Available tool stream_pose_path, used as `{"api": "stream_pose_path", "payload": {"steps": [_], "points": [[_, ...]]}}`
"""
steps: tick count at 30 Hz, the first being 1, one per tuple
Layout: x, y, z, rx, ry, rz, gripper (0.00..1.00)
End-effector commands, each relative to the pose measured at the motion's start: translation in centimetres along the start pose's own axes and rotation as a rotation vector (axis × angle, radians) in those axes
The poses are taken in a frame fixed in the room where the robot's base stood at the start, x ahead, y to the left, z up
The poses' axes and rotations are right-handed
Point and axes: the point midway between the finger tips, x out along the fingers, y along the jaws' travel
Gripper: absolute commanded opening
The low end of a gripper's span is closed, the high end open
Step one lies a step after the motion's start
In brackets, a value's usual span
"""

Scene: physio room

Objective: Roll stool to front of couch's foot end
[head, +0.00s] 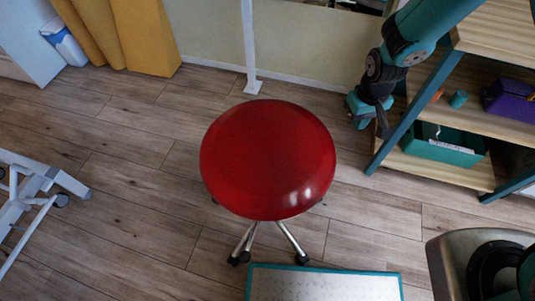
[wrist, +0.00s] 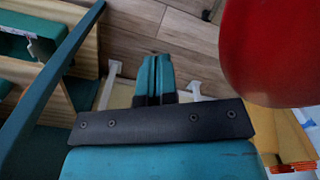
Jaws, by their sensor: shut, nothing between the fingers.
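The stool has a round red seat (head: 268,160) and chrome legs with dark castors. It stands on the wooden floor in the middle of the head view. My gripper (head: 380,125) is to the right of the seat, apart from it, near the shelf. In the wrist view my gripper (wrist: 153,62) has its two teal fingers together with nothing between them. The red seat (wrist: 270,50) shows there at the upper right, clear of the fingers. At the left edge of the head view is a white wheeled frame (head: 35,190); I cannot tell whether it belongs to the couch.
A wooden shelf with teal posts (head: 410,105) stands at the right, holding a green bin (head: 440,145) and a purple box (head: 508,98). A white post (head: 250,45) stands behind the stool. Yellow drapery (head: 145,38) hangs at the back left. Floor left of the stool is clear.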

Motion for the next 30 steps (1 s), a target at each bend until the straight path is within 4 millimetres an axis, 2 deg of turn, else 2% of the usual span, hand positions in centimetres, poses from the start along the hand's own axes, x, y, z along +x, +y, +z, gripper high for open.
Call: {"api": "stream_pose_path", "payload": {"steps": [21,30], "points": [[4.5,0.0,0.0,0.0,0.0,0.0,0.0],[4.8,0.0,0.0,0.0,0.001,0.0,0.0]]}}
